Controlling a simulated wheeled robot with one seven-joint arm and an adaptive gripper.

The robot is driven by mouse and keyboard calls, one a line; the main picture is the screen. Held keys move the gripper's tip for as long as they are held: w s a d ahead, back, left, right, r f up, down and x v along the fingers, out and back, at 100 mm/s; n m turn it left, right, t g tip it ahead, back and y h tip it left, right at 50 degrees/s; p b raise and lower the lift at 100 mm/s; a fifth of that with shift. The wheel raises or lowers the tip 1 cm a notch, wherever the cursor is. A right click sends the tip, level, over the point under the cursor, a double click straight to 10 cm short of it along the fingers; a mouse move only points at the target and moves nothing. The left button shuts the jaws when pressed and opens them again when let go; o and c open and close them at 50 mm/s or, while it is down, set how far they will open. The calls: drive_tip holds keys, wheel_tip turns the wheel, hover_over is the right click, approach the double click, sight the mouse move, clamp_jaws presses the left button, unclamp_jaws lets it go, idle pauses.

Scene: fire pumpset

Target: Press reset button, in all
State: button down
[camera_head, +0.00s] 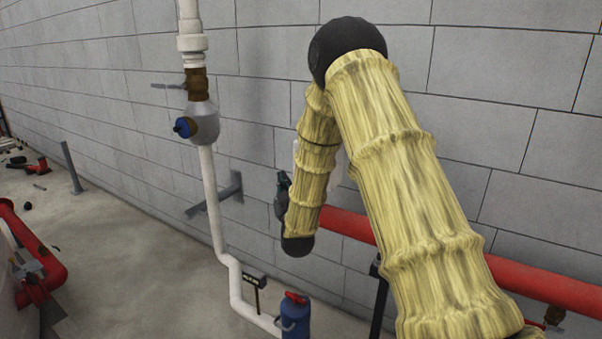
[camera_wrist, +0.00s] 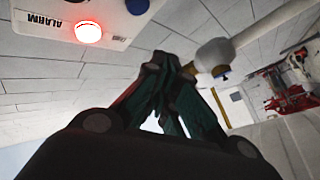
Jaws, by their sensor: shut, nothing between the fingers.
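A white panel (camera_wrist: 60,20) with the word ALARM is at the top left of the wrist view, cut off by the frame edge. It has a lit red lamp (camera_wrist: 88,32) and a round blue button (camera_wrist: 137,6) at the top edge. I cannot read a reset label on the button. My gripper (camera_wrist: 158,60) is shut and empty, its fingertips below and a little right of the blue button in the picture. I see a gap between them there but cannot judge its depth. In the head view my gripper (camera_head: 281,190) is partly hidden behind my arm, close to the wall.
A red pipe (camera_head: 345,224) runs along the wall behind my arm. A white vertical pipe (camera_head: 210,185) with a blue-capped valve (camera_head: 184,127) stands to the left. A blue and red fitting (camera_head: 295,315) is low in front. Open floor (camera_head: 120,250) lies to the left.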

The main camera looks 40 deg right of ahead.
drive_tip(key=shift+w+d, duration=0.3)
drive_tip(key=shift+d, duration=0.5)
drive_tip(key=shift+w+d, duration=0.35)
drive_tip(key=shift+d, duration=0.4)
drive_tip(key=shift+w+d, duration=0.3)
drive_tip(key=shift+d, duration=0.5)
drive_tip(key=shift+d, duration=0.15)
drive_tip(key=shift+w+d+b, duration=0.15)
drive_tip(key=shift+d+b, duration=0.1)
drive_tip(key=shift+b, duration=0.05)
drive_tip(key=shift+w+d, duration=0.15)
drive_tip(key=shift+d, duration=0.25)
idle(0.6)
drive_tip(key=shift+a, duration=0.1)
drive_tip(key=shift+s+a, duration=0.35)
drive_tip(key=shift+a, duration=0.4)
drive_tip(key=a, duration=0.1)
drive_tip(key=s+a, duration=0.1)
drive_tip(key=a, duration=0.1)
drive_tip(key=s+a+b, duration=0.1)
drive_tip(key=shift+a, duration=0.3)
idle(0.5)
